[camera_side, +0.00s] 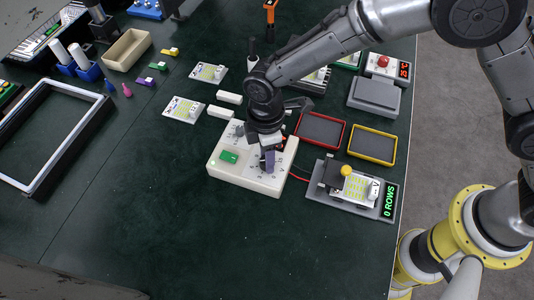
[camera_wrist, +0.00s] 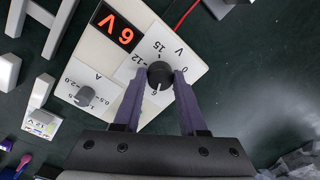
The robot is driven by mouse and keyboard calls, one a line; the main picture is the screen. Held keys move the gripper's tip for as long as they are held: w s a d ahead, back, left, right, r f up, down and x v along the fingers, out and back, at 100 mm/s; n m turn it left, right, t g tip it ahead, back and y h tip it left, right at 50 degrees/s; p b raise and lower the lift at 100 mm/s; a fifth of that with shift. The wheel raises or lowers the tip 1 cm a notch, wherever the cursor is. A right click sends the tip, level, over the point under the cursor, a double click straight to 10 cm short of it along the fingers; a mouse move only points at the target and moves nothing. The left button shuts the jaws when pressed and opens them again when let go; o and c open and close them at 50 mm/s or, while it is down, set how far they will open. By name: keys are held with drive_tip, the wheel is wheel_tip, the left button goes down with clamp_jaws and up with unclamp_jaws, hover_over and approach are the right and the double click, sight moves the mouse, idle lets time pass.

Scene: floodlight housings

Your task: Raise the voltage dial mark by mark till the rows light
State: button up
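The white power supply box (camera_side: 222,172) stands mid-table with a green panel on top. In the wrist view, its black voltage dial (camera_wrist: 160,76) has a white line pointing at about the 6 mark, and the red display (camera_wrist: 118,26) reads 6 V. My gripper (camera_wrist: 161,72) has its two purple fingers on either side of this dial, seemingly touching it. In the side view, my gripper (camera_side: 268,158) hides the dial. The LED board (camera_side: 358,188) sits in a grey test fixture whose green display (camera_side: 388,202) reads 0 ROWS.
A grey current dial (camera_wrist: 84,96) marked A is beside the voltage dial. A red wire (camera_side: 299,178) runs from the supply to the fixture. Red (camera_side: 320,130) and yellow (camera_side: 372,146) trays lie behind. The front of the table is clear.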

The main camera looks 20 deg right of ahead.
clamp_jaws()
drive_tip(key=m, duration=0.5)
drive_tip(key=shift+m, duration=0.4)
drive_tip(key=m, duration=0.4)
drive_tip(key=shift+m+y, duration=0.3)
drive_tip(key=shift+m, duration=0.1)
drive_tip(key=o, duration=0.9)
unclamp_jaws()
drive_tip(key=shift+c, duration=0.2)
